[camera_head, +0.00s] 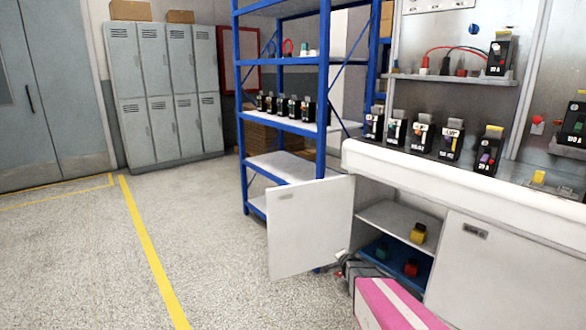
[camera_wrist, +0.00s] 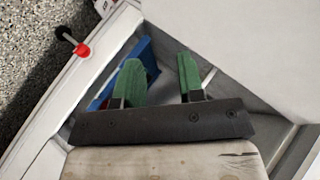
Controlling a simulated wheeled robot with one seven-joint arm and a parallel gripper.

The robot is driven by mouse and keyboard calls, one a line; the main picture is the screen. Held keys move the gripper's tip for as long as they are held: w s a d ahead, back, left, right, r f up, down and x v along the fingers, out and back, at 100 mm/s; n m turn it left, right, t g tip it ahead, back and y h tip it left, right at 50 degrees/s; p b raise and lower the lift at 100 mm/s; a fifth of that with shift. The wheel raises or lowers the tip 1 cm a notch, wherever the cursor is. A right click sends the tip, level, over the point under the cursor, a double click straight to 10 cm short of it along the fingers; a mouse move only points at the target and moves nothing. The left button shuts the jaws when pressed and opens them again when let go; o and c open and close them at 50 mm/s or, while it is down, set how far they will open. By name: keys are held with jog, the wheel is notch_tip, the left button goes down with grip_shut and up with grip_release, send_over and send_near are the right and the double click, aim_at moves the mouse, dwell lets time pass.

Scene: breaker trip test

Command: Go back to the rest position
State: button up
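My gripper (camera_wrist: 160,80) shows in the wrist view with its two green fingers spread apart and nothing between them. Behind the fingers are pale cabinet surfaces and a strip of blue. In the head view my arm reaches in at the bottom, low in front of the open cabinet under the workbench; the fingers cannot be made out clearly there. The open white cabinet door (camera_head: 310,228) stands just left of my arm. Inside the cabinet, a yellow-topped block (camera_head: 418,233) is on the shelf and a red block (camera_head: 411,268) is on the blue bottom.
The white workbench (camera_head: 450,182) with several black breakers runs along the right. A blue shelving rack (camera_head: 322,100) stands behind the door. Grey lockers (camera_head: 165,90) are at the back left. The floor (camera_head: 210,235) left of the door is clear. A red knob (camera_wrist: 82,50) shows near the wrist.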

jog(key=s+a+r+n+g, duration=0.1)
jog(key=s+r+n+g, duration=0.2)
jog(key=s, duration=0.7)
jog(key=s+a+r+n+g, duration=0.1)
jog(key=s+r+n+g, duration=0.3)
jog(key=s, duration=0.5)
jog(key=s+a+r+n+g, duration=0.2)
jog(key=s+r+n+g, duration=0.2)
jog(key=s, duration=0.6)
jog(key=shift+s+r+n, duration=0.35)
jog(key=shift+r+n, duration=0.25)
jog(key=shift+r, duration=0.2)
jog(key=shift+a, duration=0.1)
